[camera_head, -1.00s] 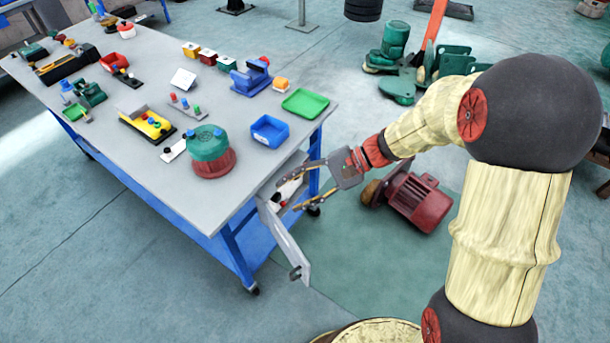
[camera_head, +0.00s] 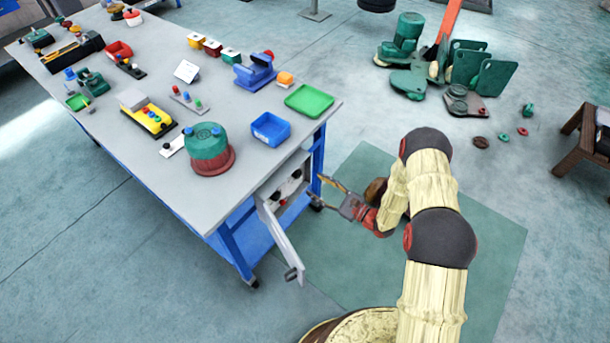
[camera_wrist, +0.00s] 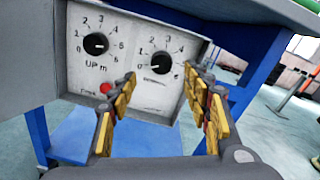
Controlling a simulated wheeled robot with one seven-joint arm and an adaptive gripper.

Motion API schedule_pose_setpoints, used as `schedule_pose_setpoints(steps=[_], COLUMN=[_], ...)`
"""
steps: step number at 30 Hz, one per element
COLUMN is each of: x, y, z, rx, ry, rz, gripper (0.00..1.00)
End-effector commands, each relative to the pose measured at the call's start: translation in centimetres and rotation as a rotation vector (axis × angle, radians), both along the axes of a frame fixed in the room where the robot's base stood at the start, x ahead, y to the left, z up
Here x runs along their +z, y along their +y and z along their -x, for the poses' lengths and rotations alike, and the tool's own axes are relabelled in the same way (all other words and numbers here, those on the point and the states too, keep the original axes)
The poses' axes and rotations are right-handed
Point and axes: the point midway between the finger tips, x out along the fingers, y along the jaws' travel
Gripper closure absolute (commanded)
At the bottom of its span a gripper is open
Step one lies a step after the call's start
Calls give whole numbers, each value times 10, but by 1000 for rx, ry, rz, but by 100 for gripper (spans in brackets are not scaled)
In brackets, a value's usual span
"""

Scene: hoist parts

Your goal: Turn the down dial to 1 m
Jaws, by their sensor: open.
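The control box (camera_head: 289,180) hangs under the table's near right end with its door (camera_head: 281,240) open. In the wrist view its grey panel (camera_wrist: 124,88) has two black dials with numbered scales. The left dial (camera_wrist: 96,44) is marked "UP m". The right dial (camera_wrist: 161,62) has a label below it too blurred to read; its pointer's exact setting is unclear. A red button (camera_wrist: 106,88) sits below the left dial. My gripper (camera_head: 316,192) is open, empty and apart from the box; in the wrist view its fingertips (camera_wrist: 159,75) straddle the right dial's lower part.
The blue-framed table (camera_head: 225,120) carries a blue tray (camera_head: 270,129), a green tray (camera_head: 309,101) and a green-and-red round part (camera_head: 208,150) above the box. A blue table leg (camera_wrist: 258,75) stands right of the panel. The green floor mat (camera_head: 460,225) lies right of the table.

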Motion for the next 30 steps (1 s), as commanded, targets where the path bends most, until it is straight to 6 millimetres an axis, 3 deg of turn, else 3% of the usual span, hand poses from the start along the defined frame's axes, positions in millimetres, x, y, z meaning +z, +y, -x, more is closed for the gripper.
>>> schedule_pose_setpoints(steps=[5, 19, 30], x=[-9, -10, -8], y=[2, 52, 58], z=[-5, -43, -48], rx=[-23, -20, -22], ry=[4, 6, 6], rz=[-4, -4, -5], gripper=[51, 51, 51])
